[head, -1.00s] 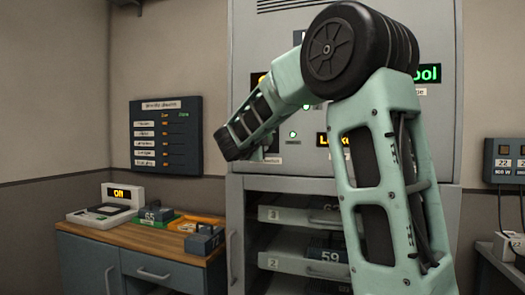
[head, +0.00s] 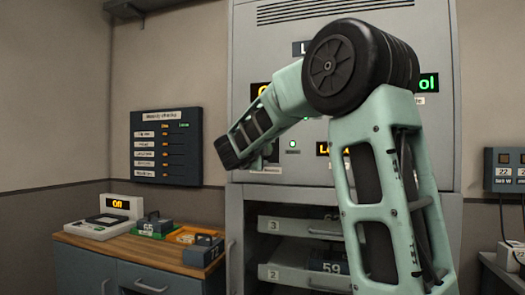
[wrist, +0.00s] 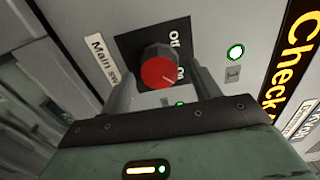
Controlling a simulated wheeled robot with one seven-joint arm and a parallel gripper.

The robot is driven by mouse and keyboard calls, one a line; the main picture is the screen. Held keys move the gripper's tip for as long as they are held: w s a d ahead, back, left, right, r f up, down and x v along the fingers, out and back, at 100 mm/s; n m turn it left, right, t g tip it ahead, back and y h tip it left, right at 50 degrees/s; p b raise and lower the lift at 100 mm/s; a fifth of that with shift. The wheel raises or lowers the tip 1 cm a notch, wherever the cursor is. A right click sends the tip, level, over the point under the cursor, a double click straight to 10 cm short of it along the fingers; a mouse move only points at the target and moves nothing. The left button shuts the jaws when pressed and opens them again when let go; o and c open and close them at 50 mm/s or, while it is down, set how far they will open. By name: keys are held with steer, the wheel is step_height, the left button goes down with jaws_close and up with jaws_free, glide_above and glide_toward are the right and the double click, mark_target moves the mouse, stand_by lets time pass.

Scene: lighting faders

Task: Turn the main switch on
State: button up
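The main switch is a round red knob (wrist: 160,68) on a black plate (wrist: 135,45), beside a "Main sw" label (wrist: 102,58). "Off" is printed above right of the knob, and a second, partly covered word lies lower. A pale mark on the knob points to the lower right in the wrist view. My gripper (wrist: 166,82) is open, with one finger on each side of the knob and visible gaps; contact is not clear. In the head view my arm hides the knob, and the switch's label (head: 266,170) shows below the wrist.
A green lamp (wrist: 235,51) glows right of the switch. The grey cabinet (head: 245,215) holds numbered drawers below. A wooden counter (head: 150,252) with small devices stands left, under a dark wall board (head: 165,147). A wall box (head: 505,168) is at right.

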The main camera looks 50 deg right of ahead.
steer(key=b+v, duration=0.1)
steer(key=v, duration=1.6)
steer(key=shift+a+b, duration=0.2)
steer(key=shift+b, duration=0.2)
steer(key=shift+s, duration=0.1)
